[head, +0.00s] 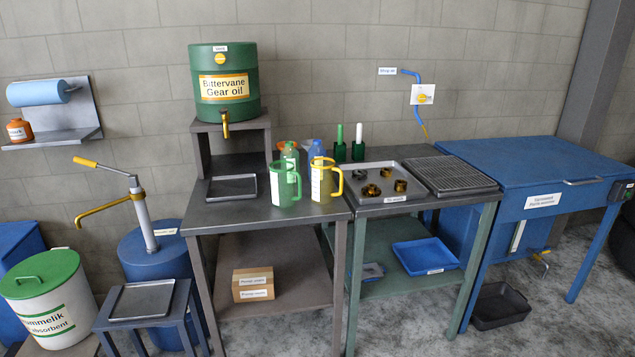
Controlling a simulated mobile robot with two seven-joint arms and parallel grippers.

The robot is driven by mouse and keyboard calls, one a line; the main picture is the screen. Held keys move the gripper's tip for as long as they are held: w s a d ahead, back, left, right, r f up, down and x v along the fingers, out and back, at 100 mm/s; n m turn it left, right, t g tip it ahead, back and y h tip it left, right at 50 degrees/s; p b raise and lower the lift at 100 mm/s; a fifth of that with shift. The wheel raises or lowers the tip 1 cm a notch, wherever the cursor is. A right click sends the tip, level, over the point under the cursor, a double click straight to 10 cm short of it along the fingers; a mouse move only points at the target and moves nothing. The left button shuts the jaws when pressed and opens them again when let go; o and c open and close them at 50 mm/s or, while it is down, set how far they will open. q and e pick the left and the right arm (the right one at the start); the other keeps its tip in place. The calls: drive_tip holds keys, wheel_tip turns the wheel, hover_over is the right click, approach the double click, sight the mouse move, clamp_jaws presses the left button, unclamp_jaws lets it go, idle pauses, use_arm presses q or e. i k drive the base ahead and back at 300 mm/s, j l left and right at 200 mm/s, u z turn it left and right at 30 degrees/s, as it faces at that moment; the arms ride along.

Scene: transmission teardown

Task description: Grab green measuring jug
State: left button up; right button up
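The green measuring jug (285,185) stands upright near the front right of the grey metal table (225,214). Its green handle shows on its right side. A white jug with a yellow handle (322,181) stands close to its right. Bottles behind the two jugs are partly hidden by them. Neither of my grippers shows in the head view.
A green gear oil drum (222,90) with a tap sits on a raised stand behind. A shallow tray (231,187) lies left of the jug. A parts tray (417,191) with several brass-coloured parts is to the right. Bare tabletop lies in front of the tray.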

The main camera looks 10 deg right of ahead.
sight(283, 173)
drive_tip(key=i+l, duration=0.15)
drive_tip(key=l, duration=0.2)
drive_tip(key=i+l, duration=0.2)
drive_tip(key=l, duration=0.15)
drive_tip(key=i+l, duration=0.15)
drive_tip(key=l, duration=0.2)
drive_tip(key=u, duration=0.05)
